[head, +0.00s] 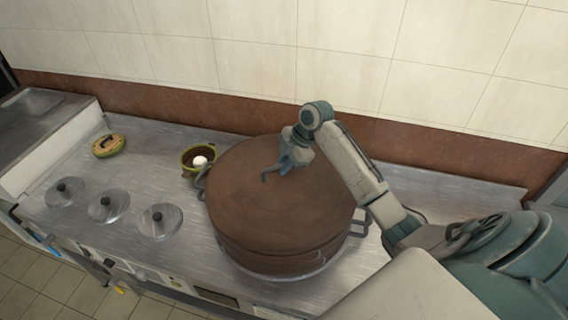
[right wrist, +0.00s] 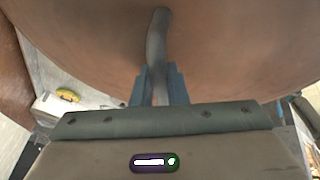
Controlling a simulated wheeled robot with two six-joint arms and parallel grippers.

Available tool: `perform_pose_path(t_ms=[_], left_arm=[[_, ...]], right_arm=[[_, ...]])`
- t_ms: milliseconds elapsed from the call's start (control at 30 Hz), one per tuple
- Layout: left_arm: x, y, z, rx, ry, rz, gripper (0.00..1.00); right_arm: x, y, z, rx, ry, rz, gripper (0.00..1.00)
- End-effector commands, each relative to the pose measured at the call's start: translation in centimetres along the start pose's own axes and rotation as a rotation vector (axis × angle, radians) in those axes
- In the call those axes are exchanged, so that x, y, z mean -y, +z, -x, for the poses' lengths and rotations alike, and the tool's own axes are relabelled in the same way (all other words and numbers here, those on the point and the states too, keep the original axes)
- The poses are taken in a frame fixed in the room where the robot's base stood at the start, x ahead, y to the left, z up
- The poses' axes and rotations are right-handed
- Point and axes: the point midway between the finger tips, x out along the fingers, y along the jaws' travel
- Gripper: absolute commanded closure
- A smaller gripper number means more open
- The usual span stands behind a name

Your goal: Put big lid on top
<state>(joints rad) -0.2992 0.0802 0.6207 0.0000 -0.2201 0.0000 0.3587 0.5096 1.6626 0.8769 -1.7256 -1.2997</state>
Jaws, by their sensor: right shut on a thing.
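The big lid (head: 250,190) is round and copper-brown, and it lies over the mouth of the large brown stockpot (head: 285,257). From this angle I cannot tell whether it rests fully on the rim. My right gripper (head: 287,168) is over the middle of the lid, shut on its dark curved handle. In the right wrist view the handle (right wrist: 156,50) runs between the two blue fingers (right wrist: 160,85), with the lid's brown face (right wrist: 225,50) behind it. My left gripper does not show.
Three small steel lids with black knobs (head: 109,207) lie on the steel counter (head: 150,260) at left. The tiled wall (head: 250,60) rises behind.

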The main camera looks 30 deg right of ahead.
Motion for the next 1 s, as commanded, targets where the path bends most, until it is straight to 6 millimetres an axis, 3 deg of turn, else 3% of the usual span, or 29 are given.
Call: perform_pose_path(t_ms=[1000], left_arm=[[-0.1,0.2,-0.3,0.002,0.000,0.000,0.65]], right_arm=[[0.1,0.3,-0.9,-0.001,0.002,0.001,1.00]])
